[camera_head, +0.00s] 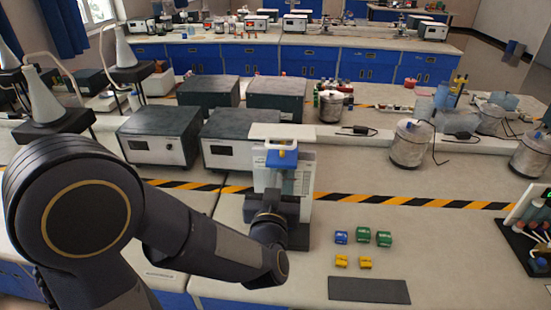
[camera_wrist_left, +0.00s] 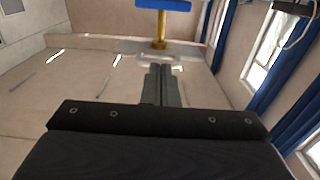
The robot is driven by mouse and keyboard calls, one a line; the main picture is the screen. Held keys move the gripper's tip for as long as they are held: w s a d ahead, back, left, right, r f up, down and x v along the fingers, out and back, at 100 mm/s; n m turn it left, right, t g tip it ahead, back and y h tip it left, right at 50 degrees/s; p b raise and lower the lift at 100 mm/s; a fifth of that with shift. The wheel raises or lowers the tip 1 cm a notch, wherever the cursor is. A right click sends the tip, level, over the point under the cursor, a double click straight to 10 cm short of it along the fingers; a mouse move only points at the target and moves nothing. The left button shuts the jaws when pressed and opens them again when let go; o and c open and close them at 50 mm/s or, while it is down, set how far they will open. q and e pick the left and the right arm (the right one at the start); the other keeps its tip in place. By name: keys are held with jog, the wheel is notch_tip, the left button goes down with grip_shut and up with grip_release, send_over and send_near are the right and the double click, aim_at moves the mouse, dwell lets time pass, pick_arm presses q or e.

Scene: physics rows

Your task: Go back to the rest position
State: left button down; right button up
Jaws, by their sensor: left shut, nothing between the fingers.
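My left arm comes in from the left in the head view and bends at the wrist near the table's front. My left gripper (camera_wrist_left: 160,68) shows in the wrist view with its two grey fingers together and nothing between them. In the head view its hand is upright in front of a white bench instrument (camera_head: 306,165), partly covering it. A blue piece with a yellow part (camera_head: 282,158) shows just above the hand; a blue piece on a gold stem (camera_wrist_left: 160,30) appears beyond the fingertips in the wrist view. My right gripper is not in view.
Small blue (camera_head: 341,237), green (camera_head: 363,234) and yellow (camera_head: 341,261) blocks lie right of the arm, behind a dark mat (camera_head: 370,290). Grey boxes (camera_head: 160,135) and metal canisters (camera_head: 410,145) stand farther back. A tube rack (camera_head: 530,215) is at far right. Bare table lies between blocks and rack.

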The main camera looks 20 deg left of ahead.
pick_arm(q)
jog(key=shift+s, duration=0.2)
dwell(0.3)
jog(key=s+a+f+g+h, duration=0.1)
jog(key=s+g, duration=0.3)
jog(key=s, duration=0.4)
jog(key=s+f+g+h, duration=0.3)
jog(key=s+g+h, duration=0.1)
jog(key=s, duration=0.4)
jog(key=s+a+f+m+g+h, duration=0.1)
jog(key=s+f+g+h, duration=0.1)
jog(key=s, duration=0.6)
jog(key=shift+a+g+h, duration=0.35)
jog(key=shift+g+h, duration=0.25)
jog(key=shift+g, duration=0.3)
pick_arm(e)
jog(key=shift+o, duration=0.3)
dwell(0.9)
